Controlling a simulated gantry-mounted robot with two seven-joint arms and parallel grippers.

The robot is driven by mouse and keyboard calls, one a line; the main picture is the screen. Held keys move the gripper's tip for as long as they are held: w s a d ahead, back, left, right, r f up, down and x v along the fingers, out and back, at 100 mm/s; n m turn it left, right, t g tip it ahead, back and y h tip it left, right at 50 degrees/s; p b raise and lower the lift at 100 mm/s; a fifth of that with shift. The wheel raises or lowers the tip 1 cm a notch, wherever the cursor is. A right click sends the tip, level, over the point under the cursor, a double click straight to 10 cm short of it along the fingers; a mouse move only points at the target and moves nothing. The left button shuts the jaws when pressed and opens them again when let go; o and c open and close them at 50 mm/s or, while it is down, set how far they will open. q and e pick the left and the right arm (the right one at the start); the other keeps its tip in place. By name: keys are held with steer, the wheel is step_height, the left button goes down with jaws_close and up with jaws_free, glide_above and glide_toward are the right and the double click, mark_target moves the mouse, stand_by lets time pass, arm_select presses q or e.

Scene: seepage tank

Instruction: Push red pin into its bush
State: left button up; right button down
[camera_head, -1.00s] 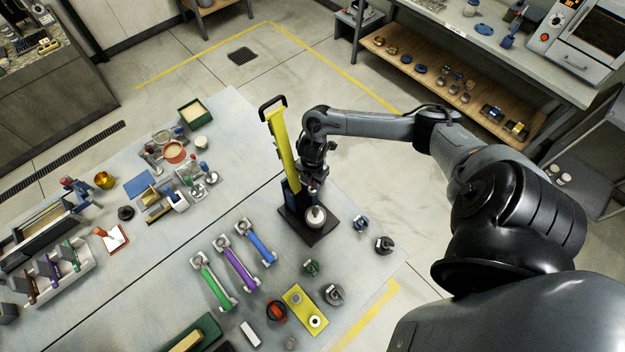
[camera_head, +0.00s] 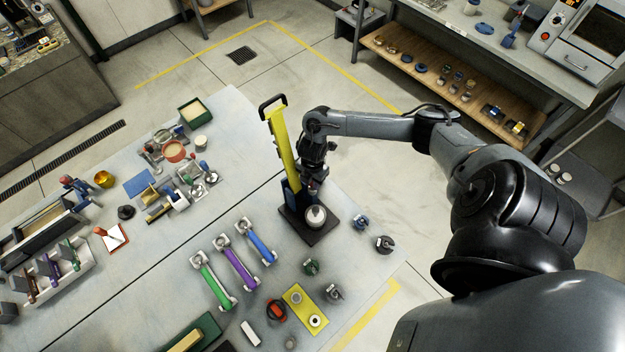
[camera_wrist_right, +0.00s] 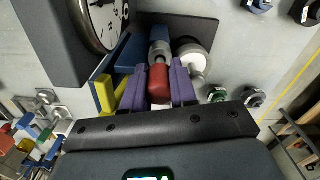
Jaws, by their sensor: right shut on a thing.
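The red pin (camera_wrist_right: 159,84) sits between the two purple fingers of my right gripper (camera_wrist_right: 159,90) in the right wrist view. The gripper is shut on it. A grey cylindrical part (camera_wrist_right: 159,52) lies straight beyond the pin's far end; I cannot tell how deep the pin sits in it. In the head view my right gripper (camera_head: 312,184) is beside the yellow and blue upright stand (camera_head: 279,145), above its dark base plate (camera_head: 312,232). The pin is too small there to make out clearly. My left gripper is in neither view.
A white round piece (camera_head: 316,216) stands on the base plate. A dial gauge (camera_wrist_right: 104,20) is close at the left in the wrist view. Green, purple and blue handled bars (camera_head: 238,268) and several small knobs lie nearby on the table.

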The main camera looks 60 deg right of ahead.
steer(key=shift+f+b, duration=0.3)
steer(key=shift+f, duration=0.2)
steer(key=shift+r+p, duration=0.25)
steer(key=shift+p, duration=0.05)
steer(key=shift+r+p, duration=0.65)
stand_by(0.4)
steer(key=shift+p, duration=0.35)
stand_by(0.4)
steer(key=shift+f+b, duration=0.3)
steer(key=shift+f, duration=0.1)
steer(key=shift+f+b, duration=0.4)
steer(key=shift+f, duration=0.1)
steer(key=shift+r, duration=0.1)
stand_by(0.3)
